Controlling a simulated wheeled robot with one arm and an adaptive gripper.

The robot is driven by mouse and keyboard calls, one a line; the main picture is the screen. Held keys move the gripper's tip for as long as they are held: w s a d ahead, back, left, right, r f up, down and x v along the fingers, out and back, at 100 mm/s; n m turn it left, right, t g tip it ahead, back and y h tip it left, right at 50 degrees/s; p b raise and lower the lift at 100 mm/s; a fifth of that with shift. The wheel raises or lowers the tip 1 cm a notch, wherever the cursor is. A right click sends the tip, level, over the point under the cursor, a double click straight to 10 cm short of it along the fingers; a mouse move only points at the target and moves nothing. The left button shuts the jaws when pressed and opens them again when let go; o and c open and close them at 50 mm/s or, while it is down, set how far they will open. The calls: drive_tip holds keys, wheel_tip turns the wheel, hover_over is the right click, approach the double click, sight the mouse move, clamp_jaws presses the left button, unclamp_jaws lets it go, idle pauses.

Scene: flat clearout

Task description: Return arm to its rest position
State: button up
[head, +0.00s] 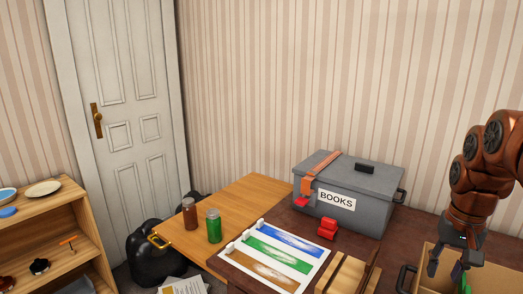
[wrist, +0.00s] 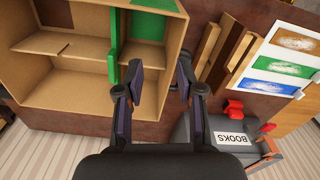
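My gripper (head: 449,272) is at the lower right of the head view, pointing down over an open cardboard box (head: 487,248). In the wrist view my gripper (wrist: 160,75) has its two dark fingers apart with nothing between them. The cardboard box (wrist: 75,97) there has compartments. A narrow green item (wrist: 113,48) stands in it, just left of the left finger; I cannot tell whether they touch. A flat green item (wrist: 150,27) and a dark brown one (wrist: 58,20) lie farther in.
A grey "BOOKS" case (head: 352,215) with an orange strap stands left of my arm, a red clasp (head: 327,229) before it. A wooden rack (head: 347,273) and color chart (head: 270,255) lie nearby. Brown (head: 189,214) and green (head: 214,226) jars stand on the wooden table. Shelves (head: 55,225) are far left.

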drive_tip(key=s+a+n+g+p, duration=0.1)
drive_tip(key=s+a+n+p, duration=0.1)
drive_tip(key=s+a, duration=0.4)
drive_tip(key=s+a+n+p, duration=0.1)
drive_tip(key=s+a, duration=0.2)
drive_tip(key=a, duration=0.6)
drive_tip(key=s+a+f+n+p, duration=0.1)
drive_tip(key=s+a, duration=0.1)
drive_tip(key=s, duration=0.4)
drive_tip(key=s+a+f+n+g+p, duration=0.1)
drive_tip(key=s+a+f+p, duration=0.1)
drive_tip(key=s, duration=0.4)
drive_tip(key=shift+s+a, duration=0.2)
drive_tip(key=shift+a, duration=0.55)
